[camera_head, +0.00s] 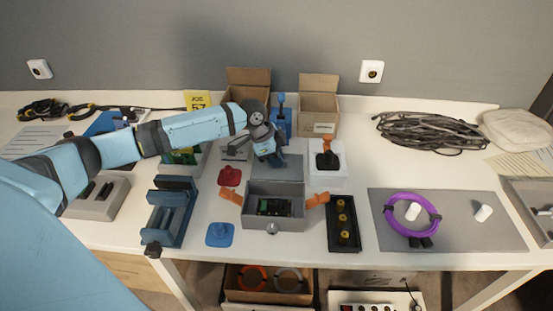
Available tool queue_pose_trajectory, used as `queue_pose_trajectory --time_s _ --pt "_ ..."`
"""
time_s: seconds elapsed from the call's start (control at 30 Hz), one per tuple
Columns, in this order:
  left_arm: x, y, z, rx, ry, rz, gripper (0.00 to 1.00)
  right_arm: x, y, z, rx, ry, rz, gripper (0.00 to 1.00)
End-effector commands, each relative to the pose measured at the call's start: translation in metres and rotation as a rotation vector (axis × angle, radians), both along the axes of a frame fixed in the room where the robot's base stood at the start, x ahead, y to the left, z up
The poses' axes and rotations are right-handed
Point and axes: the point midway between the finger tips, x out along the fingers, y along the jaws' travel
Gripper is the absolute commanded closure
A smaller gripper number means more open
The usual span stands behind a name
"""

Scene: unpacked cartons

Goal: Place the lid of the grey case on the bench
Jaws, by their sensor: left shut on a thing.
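The grey case (273,224) stands open at the middle of the bench (345,245), with a green circuit board (273,207) inside. An orange clamp shows at its left (230,197) and right (318,199) sides. The flat grey lid (292,170) is just behind the case; whether it touches the bench is unclear. My left gripper (274,160) comes in from the left, points down at the lid's rear left part and is shut on it. The fingertips are small and partly hidden. My right gripper is out of view.
A blue stand (172,215) is left of the case, and a black tray (343,223) is close at its right. A purple ring (412,213) lies on a grey mat (460,232). Open cartons (318,105) and a coiled cable (428,132) are behind. Bench around (370,170) is clear.

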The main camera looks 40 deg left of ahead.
Motion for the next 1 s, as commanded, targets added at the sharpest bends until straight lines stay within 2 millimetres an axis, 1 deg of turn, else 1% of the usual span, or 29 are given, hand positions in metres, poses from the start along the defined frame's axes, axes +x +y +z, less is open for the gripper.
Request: queue_pose_trajectory --time_s 0.2,0.23,0.27,0.3,0.33,0.57,0.67,0.77,1.0 --pt "0.0 0.0 -0.001 0.0 0.0 0.0 1.0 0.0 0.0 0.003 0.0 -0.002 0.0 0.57" --pt "0.0 0.0 -0.001 0.0 0.0 0.0 0.81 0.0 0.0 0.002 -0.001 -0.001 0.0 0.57" --pt "0.0 0.0 -0.001 0.0 0.0 0.0 0.74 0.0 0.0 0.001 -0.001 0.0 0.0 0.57" --pt "0.0 0.0 -0.001 0.0 0.0 0.0 0.65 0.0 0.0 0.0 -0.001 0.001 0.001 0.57" --pt "0.0 0.0 -0.001 0.0 0.0 0.0 0.6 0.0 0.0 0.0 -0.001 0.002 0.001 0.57" --pt "0.0 0.0 -0.001 0.0 0.0 0.0 0.6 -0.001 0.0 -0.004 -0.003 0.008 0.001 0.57" --pt "0.0 0.0 0.003 0.001 -0.001 -0.001 0.6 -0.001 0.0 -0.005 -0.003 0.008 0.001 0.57" --pt "-0.002 0.004 0.015 0.0 0.0 -0.001 0.6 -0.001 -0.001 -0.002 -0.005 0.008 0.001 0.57" --pt "-0.012 0.021 0.062 0.002 -0.003 -0.001 0.6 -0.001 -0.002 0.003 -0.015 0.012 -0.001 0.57"
